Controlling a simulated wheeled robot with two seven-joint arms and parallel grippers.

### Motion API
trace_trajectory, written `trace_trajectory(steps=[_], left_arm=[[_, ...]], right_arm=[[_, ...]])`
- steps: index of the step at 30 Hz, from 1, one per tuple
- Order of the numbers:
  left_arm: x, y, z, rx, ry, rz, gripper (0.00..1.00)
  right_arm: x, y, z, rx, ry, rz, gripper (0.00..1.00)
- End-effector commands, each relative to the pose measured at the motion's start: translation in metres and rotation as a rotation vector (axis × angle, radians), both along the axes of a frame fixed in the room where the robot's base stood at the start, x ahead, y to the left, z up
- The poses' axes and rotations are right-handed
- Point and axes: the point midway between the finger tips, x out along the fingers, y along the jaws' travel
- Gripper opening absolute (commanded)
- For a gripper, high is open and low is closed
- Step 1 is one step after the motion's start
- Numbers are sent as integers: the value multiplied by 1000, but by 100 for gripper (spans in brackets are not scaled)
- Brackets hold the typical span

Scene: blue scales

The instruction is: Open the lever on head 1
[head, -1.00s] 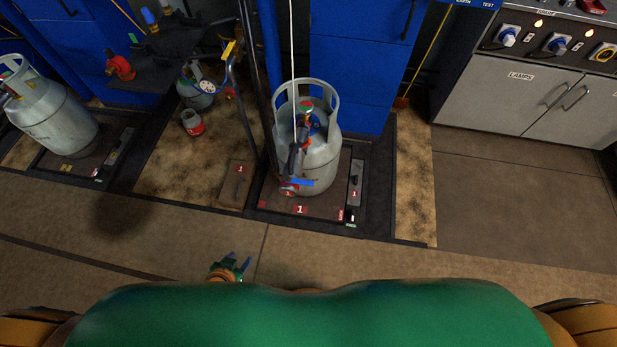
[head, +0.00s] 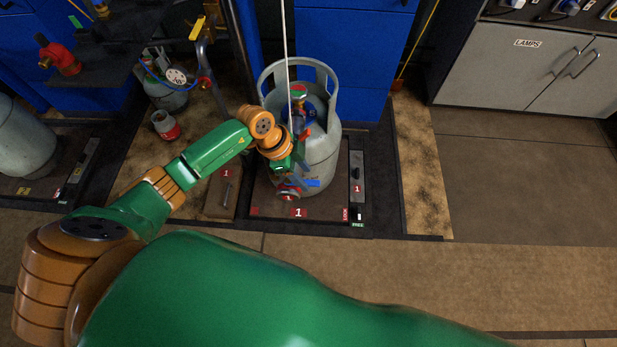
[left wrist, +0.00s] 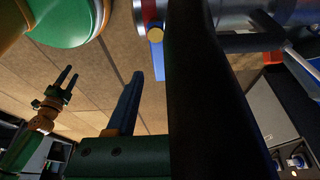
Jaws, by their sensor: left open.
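Head 1 (head: 289,195), with a red part bearing a label, hangs low in front of the grey gas cylinder (head: 322,155) on scale 1. Its blue lever (head: 313,183) sticks out to the right. In the left wrist view, a blue bar that looks like this lever (left wrist: 158,60) hangs below a yellow knob. My left gripper (head: 297,168) is open, just above and behind the head, and partly hidden by my wrist. One blue finger (left wrist: 128,100) shows in the left wrist view; a dark upright shape hides the other side. I cannot tell whether it touches. My right gripper (left wrist: 66,85) shows open, away from the head.
The scale platform (head: 270,211) has a dark frame and a control strip (head: 357,180) on its right. A cable (head: 285,45) runs up from the head. A gauge stand and a small cylinder (head: 165,95) are at left. Open floor lies at right.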

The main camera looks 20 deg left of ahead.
Motion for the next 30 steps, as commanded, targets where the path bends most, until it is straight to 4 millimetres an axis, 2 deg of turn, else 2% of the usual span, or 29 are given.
trace_trajectory(steps=[1,3,11,15,17,30], left_arm=[[1,-3,-9,0,1,0,52],[1,-6,-14,-2,0,-1,52],[2,-7,-16,-2,0,-1,52],[2,-7,-16,-2,0,-1,15],[2,-7,-16,-2,0,-1,0],[2,-7,-16,-3,0,-1,0]], right_arm=[[0,0,-5,-1,0,0,50],[0,-1,-6,-1,0,0,50],[0,-2,-5,-2,0,1,50],[0,-2,-5,-3,-1,1,50],[0,-2,-5,-3,-1,1,50],[1,-2,-5,-3,-1,1,50]])
